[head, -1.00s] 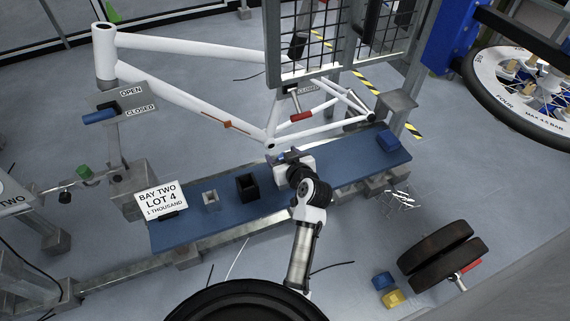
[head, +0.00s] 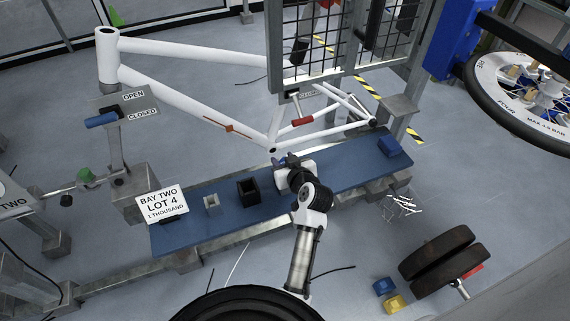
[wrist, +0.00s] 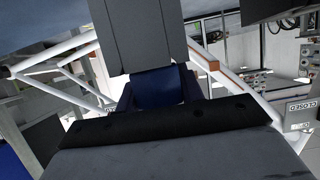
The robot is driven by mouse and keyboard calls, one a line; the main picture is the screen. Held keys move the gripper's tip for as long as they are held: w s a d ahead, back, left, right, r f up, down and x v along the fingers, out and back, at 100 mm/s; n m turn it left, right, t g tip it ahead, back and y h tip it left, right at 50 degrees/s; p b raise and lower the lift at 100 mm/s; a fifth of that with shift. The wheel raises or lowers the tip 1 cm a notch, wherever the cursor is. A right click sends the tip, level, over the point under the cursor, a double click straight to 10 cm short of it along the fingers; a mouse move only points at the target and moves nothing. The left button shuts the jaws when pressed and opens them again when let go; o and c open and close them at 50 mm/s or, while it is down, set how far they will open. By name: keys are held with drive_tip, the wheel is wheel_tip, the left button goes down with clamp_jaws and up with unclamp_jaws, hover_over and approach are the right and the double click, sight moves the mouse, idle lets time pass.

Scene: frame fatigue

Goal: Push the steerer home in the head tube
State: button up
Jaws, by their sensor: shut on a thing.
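The white bicycle frame's head tube (head: 107,58) stands upright at the upper left of the head view, its dark open top showing. I cannot make out a steerer in it. My gripper (head: 284,161) is over the blue bench near the frame's lower bracket, well to the right of the head tube. In the wrist view my gripper (wrist: 160,97) is shut on a blue piece (wrist: 160,88) between its dark fingers. A grey block (wrist: 140,30) shows right above that piece; I cannot tell whether they are joined. In the head view my gripper mostly hides the held piece.
The blue bench (head: 210,232) carries a black open box (head: 249,192), a small grey socket (head: 212,203) and a blue block (head: 389,146). A "BAY TWO LOT 4" sign (head: 162,204) stands at its left end. A mesh guard (head: 300,50) rises behind. An OPEN/CLOSED lever (head: 101,121) is near the head tube.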

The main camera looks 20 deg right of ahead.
wheel_tip(320, 180, up, 20)
drive_tip(key=shift+b, duration=0.45)
drive_tip(key=o, duration=0.5)
drive_tip(key=shift+c, duration=0.9)
drive_tip(key=shift+w+a, duration=0.1)
drive_tip(key=shift+a, duration=0.05)
